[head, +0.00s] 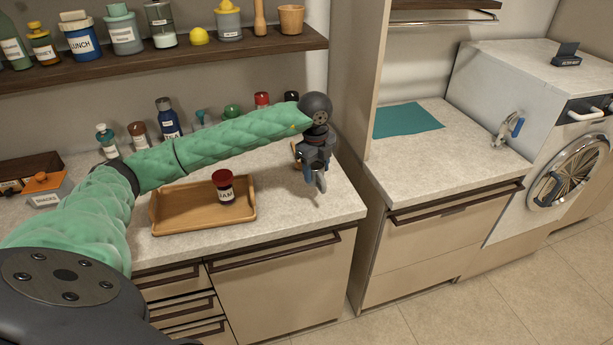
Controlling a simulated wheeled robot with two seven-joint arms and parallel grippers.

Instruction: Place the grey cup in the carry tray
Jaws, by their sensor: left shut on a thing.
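The carry tray (178,215) is a shallow wooden tray on the left counter. A dark jar with a red lid, labelled JAM (223,190), stands in its right part. My left gripper (314,183) points down over the counter, to the right of the tray and apart from it. It is shut on a small greyish thing, which I take for the grey cup; the fingers hide most of it and its outline is hard to make out. My right gripper is out of view.
Bottles and jars, among them a blue bottle (168,118), line the back of the counter. A shelf (130,67) with containers hangs above. An orange-lidded box (45,187) stands left. A teal mat (408,120) lies on the right counter. The tray's left part is clear.

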